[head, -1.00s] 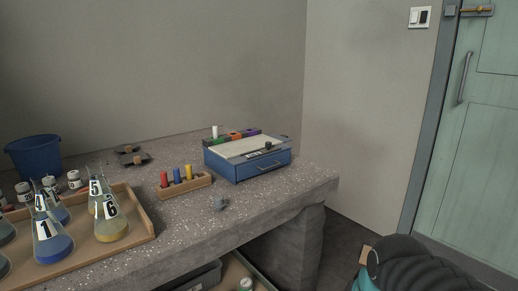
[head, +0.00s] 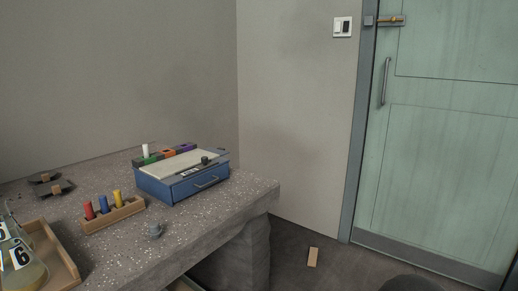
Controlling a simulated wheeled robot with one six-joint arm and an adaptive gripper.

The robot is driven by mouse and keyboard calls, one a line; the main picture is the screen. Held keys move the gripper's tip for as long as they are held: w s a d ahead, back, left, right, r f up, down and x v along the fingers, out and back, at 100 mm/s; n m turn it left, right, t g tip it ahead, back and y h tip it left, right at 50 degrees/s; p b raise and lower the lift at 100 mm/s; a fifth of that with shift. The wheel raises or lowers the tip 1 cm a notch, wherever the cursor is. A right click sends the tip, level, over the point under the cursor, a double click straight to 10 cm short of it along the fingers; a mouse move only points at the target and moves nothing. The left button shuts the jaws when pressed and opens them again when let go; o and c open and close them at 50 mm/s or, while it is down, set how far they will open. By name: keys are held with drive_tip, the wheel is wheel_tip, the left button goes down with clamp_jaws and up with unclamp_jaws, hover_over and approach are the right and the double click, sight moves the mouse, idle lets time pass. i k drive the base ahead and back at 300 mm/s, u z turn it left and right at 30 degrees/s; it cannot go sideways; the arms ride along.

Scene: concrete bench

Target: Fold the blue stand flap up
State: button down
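A blue box (head: 182,187) with a pale top panel (head: 180,165) stands on the speckled concrete bench (head: 205,212), near its right end. Its front is a blue panel with a metal bar handle (head: 206,182). A black knob (head: 205,160) sits on a dark bar across the top. I cannot tell which part, if any, is the blue stand flap. A small grey-blue piece (head: 155,231) lies on the bench in front of the box. My gripper is not in view.
A wooden rack with red, blue and yellow cylinders (head: 112,214) stands left of the box. A tray (head: 60,262) with numbered flasks is at lower left. Coloured blocks (head: 167,154) sit behind the box. A tan block (head: 313,257) lies on open floor before the green door (head: 445,150).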

sight(221, 151)
drive_tip(key=z, duration=0.95)
drive_tip(key=i, duration=3.4)
drive_tip(key=u, duration=3.75)
drive_tip(key=i, duration=0.5)
drive_tip(key=z, duration=0.1)
